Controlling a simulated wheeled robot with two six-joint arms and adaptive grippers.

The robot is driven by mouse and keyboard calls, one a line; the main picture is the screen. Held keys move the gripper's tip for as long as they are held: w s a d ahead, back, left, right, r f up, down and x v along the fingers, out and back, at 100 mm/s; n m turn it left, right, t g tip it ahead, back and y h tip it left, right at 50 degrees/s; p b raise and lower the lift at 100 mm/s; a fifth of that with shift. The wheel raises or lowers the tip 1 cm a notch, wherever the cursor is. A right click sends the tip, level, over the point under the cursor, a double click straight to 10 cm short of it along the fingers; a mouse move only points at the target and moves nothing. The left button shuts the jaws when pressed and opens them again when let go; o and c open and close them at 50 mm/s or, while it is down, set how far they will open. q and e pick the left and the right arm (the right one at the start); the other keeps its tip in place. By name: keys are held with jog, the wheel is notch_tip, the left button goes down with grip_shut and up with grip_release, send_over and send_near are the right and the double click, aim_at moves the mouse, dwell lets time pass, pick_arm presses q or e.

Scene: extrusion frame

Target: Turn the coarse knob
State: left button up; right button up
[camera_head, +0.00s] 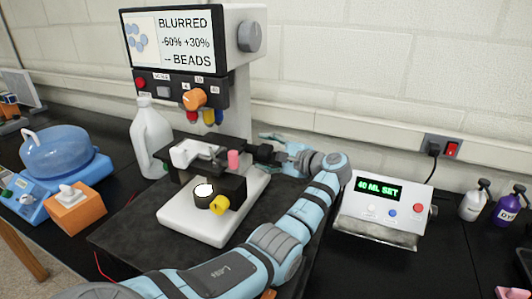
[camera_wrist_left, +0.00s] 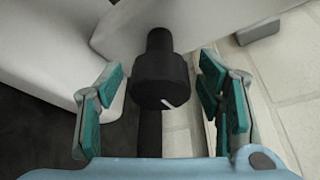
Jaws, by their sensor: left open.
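The microscope (camera_head: 205,222) stands on the dark bench mat, with a white base and a black stage. A black knob (camera_head: 264,153) sticks out from its right side; I take it for the coarse knob. In the left wrist view the black knob (camera_wrist_left: 160,82) has a white index mark and a narrower black shaft behind it. My left gripper (camera_head: 279,151) is at the knob, its fingers pointing left. In the wrist view its teal-padded fingers are open on either side of the knob, with visible gaps. My right gripper is not in view.
A screen (camera_head: 183,39) reads "BLURRED -60% +30% → BEADS". An orange knob (camera_head: 195,99) is below it. A white jug (camera_head: 150,140) stands left of the microscope. A control box (camera_head: 383,213) reading "40 ML SET" is to the right, near bottles (camera_head: 474,204).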

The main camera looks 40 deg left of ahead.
pick_arm(q)
jog(key=shift+s+r, duration=0.1)
jog(key=shift+c, duration=0.9)
jog(key=c, duration=1)
jog(key=shift+o, duration=0.2)
jog(key=shift+d+r+m+p, duration=0.15)
jog(key=shift+m+p, duration=0.25)
jog(key=shift+p, duration=0.6)
jog(key=shift+m+g+h+p, duration=0.4)
jog(key=shift+p, duration=0.45)
jog(key=shift+m, duration=0.6)
jog(key=f+m+g+h+b, duration=0.1)
jog(key=b, duration=0.4)
jog(key=shift+m, duration=0.4)
jog(key=shift+r+g+b, duration=0.25)
jog(key=shift+g+b, duration=0.15)
jog(key=shift+b, duration=0.65)
